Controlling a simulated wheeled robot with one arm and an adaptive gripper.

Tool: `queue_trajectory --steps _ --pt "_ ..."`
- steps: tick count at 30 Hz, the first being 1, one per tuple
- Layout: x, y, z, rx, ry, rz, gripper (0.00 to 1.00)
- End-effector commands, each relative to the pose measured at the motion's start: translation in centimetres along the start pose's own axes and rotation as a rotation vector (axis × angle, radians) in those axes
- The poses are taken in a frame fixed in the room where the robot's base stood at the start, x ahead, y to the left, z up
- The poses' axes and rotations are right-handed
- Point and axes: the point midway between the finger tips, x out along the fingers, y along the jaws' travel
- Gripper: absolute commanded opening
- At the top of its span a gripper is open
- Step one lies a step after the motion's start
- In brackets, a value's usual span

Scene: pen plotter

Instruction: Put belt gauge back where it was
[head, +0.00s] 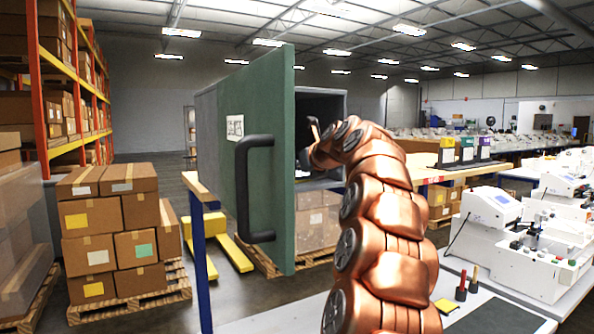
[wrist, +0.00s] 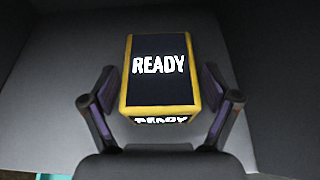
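A yellow-edged black block marked READY (wrist: 160,65) stands on the grey floor inside the cabinet. It may be the belt gauge; no label here says so. My gripper (wrist: 160,95) is open, with one finger on each side of the block's near part and a visible gap on both sides. The green cabinet door (head: 257,165) stands open in the head view, with a dark bar handle (head: 246,188). My copper arm reaches past it into the cabinet's opening (head: 320,104). The block and fingertips cannot be made out in the head view.
Cabinet walls (wrist: 262,75) close in around my gripper. The open door's edge stands just left of my arm. White machines (head: 545,240) and red and black pens (head: 467,284) are on the bench at right. Stacked cartons (head: 115,235) stand at left.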

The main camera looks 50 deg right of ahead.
Motion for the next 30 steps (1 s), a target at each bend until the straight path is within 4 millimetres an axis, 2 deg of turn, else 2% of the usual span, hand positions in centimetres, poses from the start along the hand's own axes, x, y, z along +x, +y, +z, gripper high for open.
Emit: queue_trajectory --steps 14,20,30 --pt "-0.1 0.0 0.2 -0.001 -0.001 -0.001 0.89" --pt "-2.7 0.0 0.2 -0.001 -0.005 -0.001 0.89" --pt "-9.1 0.0 0.0 -0.001 -0.002 0.0 0.89"
